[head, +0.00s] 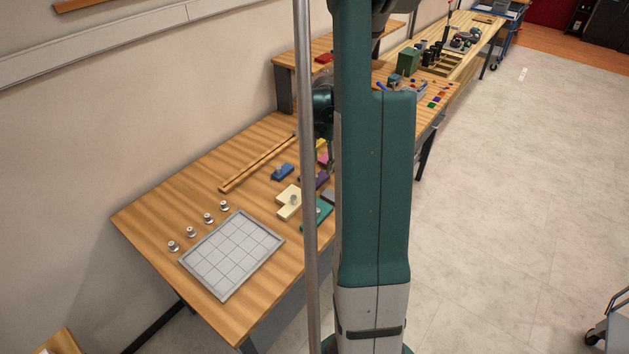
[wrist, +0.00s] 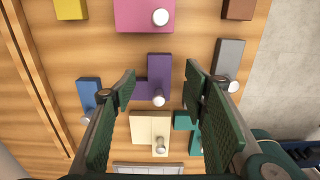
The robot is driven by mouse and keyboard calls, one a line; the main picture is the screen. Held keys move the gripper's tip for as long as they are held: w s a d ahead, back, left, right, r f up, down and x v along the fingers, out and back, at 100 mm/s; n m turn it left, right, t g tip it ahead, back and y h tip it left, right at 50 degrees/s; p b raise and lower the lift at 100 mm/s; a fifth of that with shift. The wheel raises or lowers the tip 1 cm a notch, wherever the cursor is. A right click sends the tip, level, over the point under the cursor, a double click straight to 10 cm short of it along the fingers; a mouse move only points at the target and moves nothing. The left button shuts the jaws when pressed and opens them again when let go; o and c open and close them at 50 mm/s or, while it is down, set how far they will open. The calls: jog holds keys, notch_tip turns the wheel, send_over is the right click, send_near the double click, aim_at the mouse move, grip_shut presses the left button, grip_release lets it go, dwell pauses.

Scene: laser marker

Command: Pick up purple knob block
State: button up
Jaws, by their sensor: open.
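The purple knob block (wrist: 158,73) lies on the wooden table in the middle of the wrist view, with a round white knob at its lower end and a part sticking out to the left. It also shows partly in the head view (head: 321,180), beside my arm. My gripper (wrist: 160,84) is open and empty. Its green fingers appear on either side of the purple block in the wrist view, apart from it. The gap in height cannot be judged exactly. In the head view my arm and a pole hide part of the table.
Around it lie a pink block (wrist: 140,17), a grey block (wrist: 228,55), a blue block (wrist: 88,88), a cream block (wrist: 148,124) and a teal block (wrist: 185,121). A grid tray (head: 232,254) and several loose knobs (head: 190,232) lie nearer the front. A wooden strip (head: 257,164) runs along the back.

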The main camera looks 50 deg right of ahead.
aim_at(323, 174)
jog(key=shift+f, duration=0.35)
jog(key=shift+d+f, duration=0.1)
jog(key=shift+f, duration=2.5)
jog(key=shift+c, duration=0.5)
jog(key=c, duration=0.9)
